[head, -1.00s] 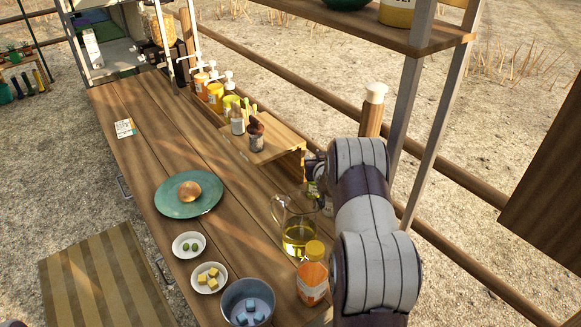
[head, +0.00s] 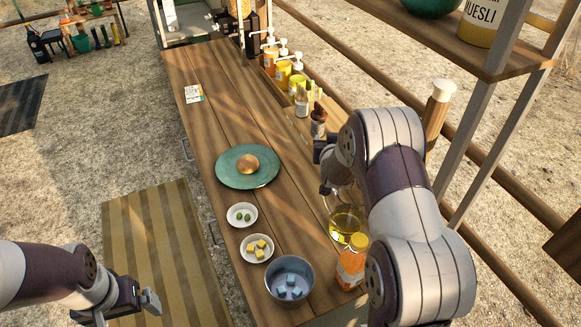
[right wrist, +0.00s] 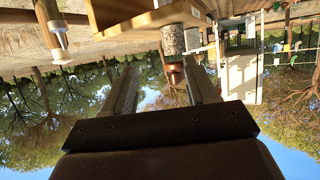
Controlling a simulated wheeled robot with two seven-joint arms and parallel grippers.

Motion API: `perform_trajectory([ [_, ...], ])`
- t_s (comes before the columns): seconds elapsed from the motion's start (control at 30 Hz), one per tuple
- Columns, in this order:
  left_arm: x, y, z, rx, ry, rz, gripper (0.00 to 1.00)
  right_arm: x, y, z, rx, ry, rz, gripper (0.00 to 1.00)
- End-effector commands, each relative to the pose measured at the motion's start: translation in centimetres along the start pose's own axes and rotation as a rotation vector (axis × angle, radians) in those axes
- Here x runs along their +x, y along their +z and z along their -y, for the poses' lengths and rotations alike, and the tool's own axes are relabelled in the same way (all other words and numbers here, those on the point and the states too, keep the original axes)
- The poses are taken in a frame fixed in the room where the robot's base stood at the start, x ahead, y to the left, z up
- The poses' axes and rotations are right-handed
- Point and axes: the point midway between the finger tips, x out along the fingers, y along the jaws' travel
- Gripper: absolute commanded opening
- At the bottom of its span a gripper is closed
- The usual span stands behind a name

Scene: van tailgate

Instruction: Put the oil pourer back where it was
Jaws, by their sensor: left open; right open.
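A glass jug with yellow liquid (head: 345,224) stands on the counter, partly behind my right arm. A small bottle with a dark tip (head: 302,101) stands on the low wooden shelf; which of the two is the oil pourer I cannot tell for certain. A speckled jar with a brown top (head: 318,124) stands at the shelf's near end. My right gripper (right wrist: 162,72) is open and empty, with the speckled jar (right wrist: 173,42) beyond its fingers. In the head view it is beside the shelf's near end, partly hidden. My left gripper (head: 140,302) is open and empty over the striped mat.
An orange-labelled bottle (head: 351,266) and a metal pot with blue cubes (head: 270,285) stand near the counter's front. A green plate (head: 226,174) and two small bowls lie left of them. Pump bottles line the back. A post (head: 437,108) and upper shelf crowd the right.

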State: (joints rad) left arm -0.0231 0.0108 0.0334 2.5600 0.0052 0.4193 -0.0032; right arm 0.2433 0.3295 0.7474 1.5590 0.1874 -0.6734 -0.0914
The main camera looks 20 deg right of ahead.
Motion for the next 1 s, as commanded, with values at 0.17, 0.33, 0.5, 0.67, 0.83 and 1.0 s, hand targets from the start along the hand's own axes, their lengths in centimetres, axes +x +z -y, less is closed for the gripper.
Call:
perform_trajectory([
  [0.17, -0.7, -0.1, 0.0, 0.000, 0.000, 0.000, 1.00, -2.8, 0.8, 4.0, -0.010, -0.025, 0.001, 0.57],
  [0.33, -1.2, -0.1, 0.0, 0.000, 0.000, 0.000, 1.00, -5.9, 2.0, 7.2, -0.014, -0.041, 0.001, 0.57],
  [0.5, -1.6, -0.2, 0.0, 0.000, 0.000, 0.000, 1.00, -8.7, 3.1, 9.2, -0.017, -0.051, 0.000, 0.57],
  [0.67, -1.8, -0.2, 0.0, 0.000, 0.000, 0.000, 1.00, -10.2, 3.8, 10.0, -0.018, -0.055, 0.000, 0.57],
  [0.83, -1.8, -0.2, 0.0, 0.000, 0.000, 0.000, 1.00, -10.6, 4.0, 10.2, -0.016, -0.055, -0.001, 0.57],
  [1.0, -1.8, -0.2, 0.0, 0.000, 0.000, 0.000, 1.00, -10.6, 4.0, 10.2, -0.016, -0.055, -0.001, 0.57],
])
